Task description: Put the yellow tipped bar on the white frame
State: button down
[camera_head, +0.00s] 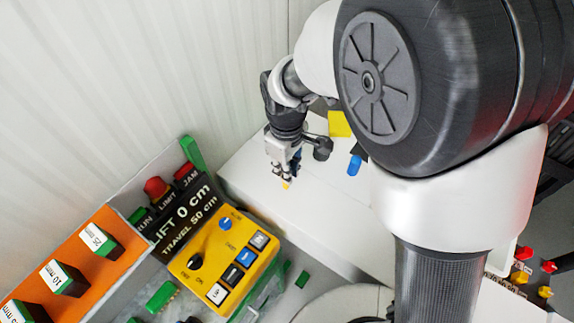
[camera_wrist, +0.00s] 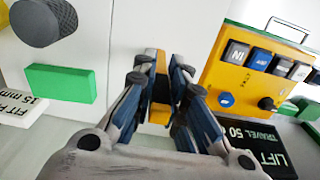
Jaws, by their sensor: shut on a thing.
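My gripper (camera_head: 287,172) points down over a white surface (camera_head: 305,218) beside the white wall. It is shut on the yellow tipped bar, whose yellow tip (camera_head: 286,185) shows just below the fingers. In the wrist view my gripper (camera_wrist: 162,95) holds the bar (camera_wrist: 160,88) between its blue-grey fingers. The bar has a dark middle and yellow-orange ends; the fingers hide part of it. I cannot tell whether the bar touches the surface below. I cannot tell which white part is the white frame.
A yellow control box (camera_head: 225,255) with buttons and a black lift sign (camera_head: 190,225) stand to the left. An orange panel (camera_head: 70,265) with labelled blocks is at the far left. A blue-ended piece (camera_head: 355,164) and a yellow block (camera_head: 340,124) are right of my gripper.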

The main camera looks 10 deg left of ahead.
jog(key=shift+f, duration=0.15)
jog(key=c, duration=1.6)
grip_release()
jog(key=shift+c, duration=0.2)
